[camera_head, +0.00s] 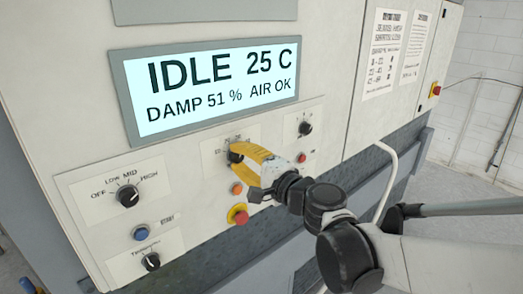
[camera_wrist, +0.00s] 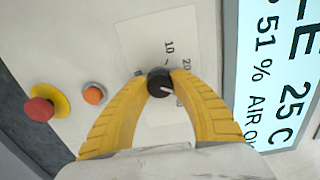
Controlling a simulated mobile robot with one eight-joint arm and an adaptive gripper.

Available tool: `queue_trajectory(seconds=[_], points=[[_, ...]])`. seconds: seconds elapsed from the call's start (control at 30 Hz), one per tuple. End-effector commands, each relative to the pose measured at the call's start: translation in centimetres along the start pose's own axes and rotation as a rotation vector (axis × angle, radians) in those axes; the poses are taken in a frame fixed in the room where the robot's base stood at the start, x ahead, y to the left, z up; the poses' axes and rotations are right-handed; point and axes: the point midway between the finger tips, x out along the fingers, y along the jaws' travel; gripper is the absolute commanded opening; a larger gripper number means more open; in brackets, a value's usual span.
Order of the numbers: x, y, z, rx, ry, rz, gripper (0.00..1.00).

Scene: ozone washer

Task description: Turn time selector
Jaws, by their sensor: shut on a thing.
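The time selector is a round black knob (camera_wrist: 160,82) with a pale pointer line, on a white label plate (camera_wrist: 165,35) marked with numbers including 10 and 20. My gripper (camera_wrist: 162,90) has its two yellow fingers shut around the knob, one tip on each side. In the wrist view the pointer line points to the lower right. In the head view my gripper (camera_head: 240,152) reaches the panel from the right, and its fingers hide most of the knob (camera_head: 234,157) and part of the label.
An orange button (camera_head: 237,188) and a red emergency stop (camera_head: 238,215) sit below the knob. Other black knobs are at the left (camera_head: 128,196), lower left (camera_head: 151,261) and right (camera_head: 305,128). The display (camera_head: 212,85) above reads IDLE, 25 C. A pale handle bar (camera_head: 388,180) stands at the right.

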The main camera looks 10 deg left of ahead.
Motion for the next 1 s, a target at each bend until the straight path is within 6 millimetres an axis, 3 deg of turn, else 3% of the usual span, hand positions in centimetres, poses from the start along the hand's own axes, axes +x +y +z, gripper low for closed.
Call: queue_trajectory(seconds=[0.33, 0.83, 0.87, 0.9, 1.0], points=[[0.02, -0.01, 0.03, -0.128, 0.001, 0.003, 0.00], [0.03, -0.03, 0.02, -0.145, 0.002, 0.003, 0.00], [0.03, -0.03, 0.02, -0.145, 0.002, 0.003, 0.36], [0.03, -0.03, 0.02, -0.145, 0.002, 0.003, 0.48], [0.02, -0.02, 0.02, -0.145, 0.002, 0.003, 0.52]])
